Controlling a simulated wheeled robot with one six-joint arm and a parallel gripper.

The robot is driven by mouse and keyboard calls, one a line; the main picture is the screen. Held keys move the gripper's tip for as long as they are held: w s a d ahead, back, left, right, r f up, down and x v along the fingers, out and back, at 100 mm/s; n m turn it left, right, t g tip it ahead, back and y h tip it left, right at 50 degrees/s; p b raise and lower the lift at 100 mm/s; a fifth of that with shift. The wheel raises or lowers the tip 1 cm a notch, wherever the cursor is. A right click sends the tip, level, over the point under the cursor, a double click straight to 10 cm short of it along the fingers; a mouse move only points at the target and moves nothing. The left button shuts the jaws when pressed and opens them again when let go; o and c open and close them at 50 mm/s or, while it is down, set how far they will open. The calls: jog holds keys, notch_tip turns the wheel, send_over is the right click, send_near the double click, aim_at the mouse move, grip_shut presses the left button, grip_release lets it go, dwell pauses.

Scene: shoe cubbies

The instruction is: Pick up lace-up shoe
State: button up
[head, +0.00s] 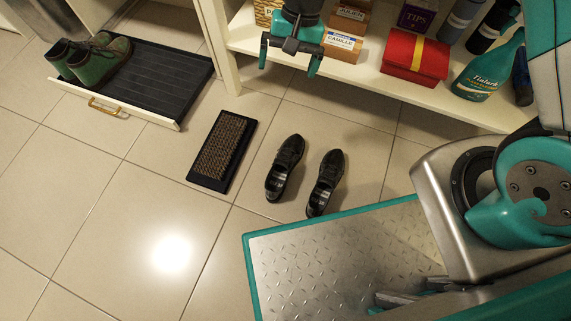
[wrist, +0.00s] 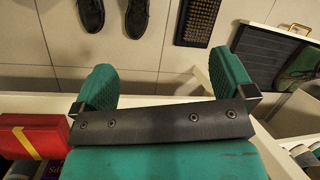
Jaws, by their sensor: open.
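Two black lace-up shoes stand side by side on the tiled floor in the head view, the left shoe (head: 285,167) and the right shoe (head: 325,182). They also show at the top of the wrist view, one shoe (wrist: 91,13) at the upper left and the other shoe (wrist: 137,17) to its right, both cut off by the frame edge. My gripper (head: 290,62) is open, in front of the shelf and apart from both shoes. In the wrist view my gripper (wrist: 163,85) shows spread green fingers with nothing between them.
A bristle mat (head: 223,151) lies left of the shoes. Green boots (head: 95,62) stand on a black pull-out tray (head: 160,80). A white shelf (head: 350,80) holds boxes, a red box (head: 414,60) and a teal bottle (head: 488,70). The front left floor is clear.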

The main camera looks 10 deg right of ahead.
aim_at(286, 155)
jog(key=s+f+m+b, duration=0.1)
jog(key=f+b, duration=0.1)
jog(key=f, duration=0.8)
jog(key=s+a+f+m+b, duration=0.1)
jog(key=s+f+b, duration=0.1)
jog(key=f, duration=0.9)
jog(key=s+f+m+g+b, duration=0.1)
jog(key=f+b, duration=0.3)
jog(key=f, duration=0.6)
jog(key=shift+s+a+f+m+h, duration=0.2)
jog(key=shift+f+m+h, duration=0.15)
jog(key=shift+m, duration=0.25)
jog(key=shift+s+a+f+b, duration=0.1)
jog(key=shift+s+f+b, duration=0.05)
jog(key=shift+f+b, duration=0.2)
jog(key=b+x, duration=0.4)
jog(key=shift+d+f, duration=0.25)
jog(key=shift+f, duration=0.25)
jog(key=shift+a+f, duration=0.1)
jog(key=shift+f, duration=0.1)
jog(key=shift+r, duration=0.1)
jog(key=c, duration=1.3)
jog(key=shift+o, duration=0.2)
jog(key=shift+r, duration=0.15)
